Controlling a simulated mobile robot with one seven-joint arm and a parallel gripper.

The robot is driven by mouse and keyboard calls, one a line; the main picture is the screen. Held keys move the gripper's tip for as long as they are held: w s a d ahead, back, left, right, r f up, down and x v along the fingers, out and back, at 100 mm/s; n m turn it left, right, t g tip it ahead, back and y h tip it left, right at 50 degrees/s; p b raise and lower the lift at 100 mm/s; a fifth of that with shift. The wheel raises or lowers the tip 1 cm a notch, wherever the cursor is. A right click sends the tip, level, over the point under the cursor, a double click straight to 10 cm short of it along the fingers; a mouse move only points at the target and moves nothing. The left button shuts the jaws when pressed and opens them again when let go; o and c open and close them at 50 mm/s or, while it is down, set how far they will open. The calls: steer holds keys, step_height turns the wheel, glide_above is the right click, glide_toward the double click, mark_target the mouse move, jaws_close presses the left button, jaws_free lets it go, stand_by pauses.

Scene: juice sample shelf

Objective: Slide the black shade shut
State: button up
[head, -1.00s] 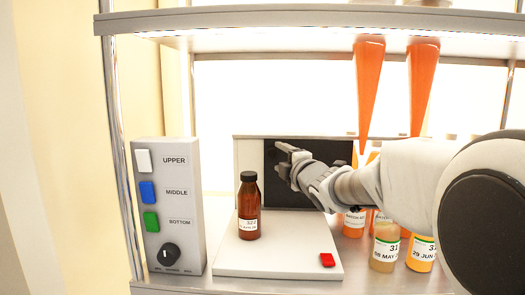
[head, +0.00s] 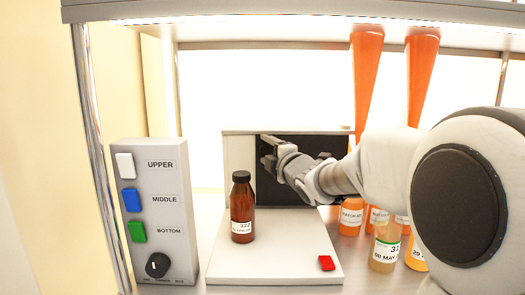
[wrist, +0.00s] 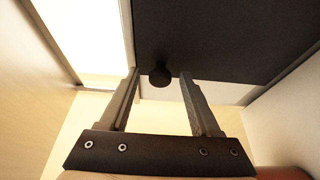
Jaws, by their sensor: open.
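The black shade (head: 325,147) is a dark flat panel at the back, behind the white base plate. A pale section of the frame (head: 238,155) shows to the left of it. My gripper (head: 268,150) is in front of the shade's left part. In the wrist view the shade (wrist: 230,35) fills the upper right, with a round dark knob (wrist: 160,75) at its edge. My open gripper (wrist: 160,73) has one finger on each side of the knob, with gaps visible; I cannot tell the depth between them. My forearm hides part of the shade's right side.
A brown bottle (head: 242,208) stands on the white base plate (head: 285,262), left of my arm, near a red button (head: 326,263). A control box (head: 150,215) stands at left. Juice bottles (head: 385,250) stand at right under orange tubes (head: 366,85). A shelf (head: 290,15) is overhead.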

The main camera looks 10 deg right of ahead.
jaws_close()
stand_by(1.4)
